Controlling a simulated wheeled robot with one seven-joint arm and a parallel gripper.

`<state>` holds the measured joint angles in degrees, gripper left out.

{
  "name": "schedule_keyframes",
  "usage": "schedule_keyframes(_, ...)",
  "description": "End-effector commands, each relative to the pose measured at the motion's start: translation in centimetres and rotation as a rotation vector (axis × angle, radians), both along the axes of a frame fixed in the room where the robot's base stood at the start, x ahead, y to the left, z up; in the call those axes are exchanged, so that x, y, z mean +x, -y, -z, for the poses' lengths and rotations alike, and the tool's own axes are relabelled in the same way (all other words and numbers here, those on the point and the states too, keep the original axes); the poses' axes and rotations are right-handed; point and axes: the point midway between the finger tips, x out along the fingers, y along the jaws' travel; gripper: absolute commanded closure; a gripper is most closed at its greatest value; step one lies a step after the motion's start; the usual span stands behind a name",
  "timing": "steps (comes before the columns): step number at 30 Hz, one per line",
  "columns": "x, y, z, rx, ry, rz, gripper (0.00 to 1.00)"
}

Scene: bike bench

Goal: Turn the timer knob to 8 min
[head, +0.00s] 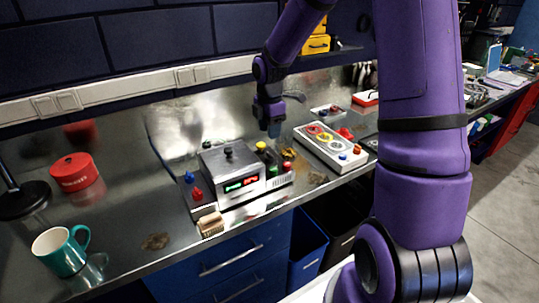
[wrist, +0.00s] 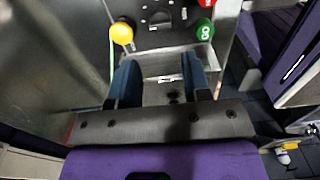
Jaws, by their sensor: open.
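A control box with a yellow button (head: 261,146), a red button (head: 287,166) and dark parts stands beside a grey unit (head: 232,172) with green and red displays and a black knob (head: 228,152) on top. In the wrist view, a black dial (wrist: 160,18) lies between the yellow button (wrist: 121,33) and a green button marked GO (wrist: 202,31). I cannot tell for certain which knob is the timer's. My gripper (head: 273,129) is above and behind the control box, pointing down; in the wrist view its fingers (wrist: 162,80) are apart, with nothing held between them.
A panel with coloured rings (head: 325,141) stands to the right. A small box with blue and red knobs (head: 196,193) is left of the grey unit, a wooden block (head: 210,224) at the bench's front edge. A teal mug (head: 61,250) and red tin (head: 75,172) stand far left.

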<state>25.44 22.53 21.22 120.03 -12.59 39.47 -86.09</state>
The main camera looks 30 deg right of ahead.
Motion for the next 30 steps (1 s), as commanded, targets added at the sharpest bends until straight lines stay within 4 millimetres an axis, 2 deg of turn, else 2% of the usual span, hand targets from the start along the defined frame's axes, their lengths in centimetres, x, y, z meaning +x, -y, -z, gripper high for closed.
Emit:
schedule_keyframes(9,-0.1,-0.1,5.5,0.001,-0.005,0.000,0.56)
schedule_keyframes(15,-0.1,-0.1,8.3,0.001,-0.004,0.002,0.56)
schedule_keyframes(21,-0.1,0.0,9.7,0.000,-0.001,0.002,0.56)
schedule_keyframes(30,-0.1,0.0,9.8,0.000,-0.001,0.003,0.56)
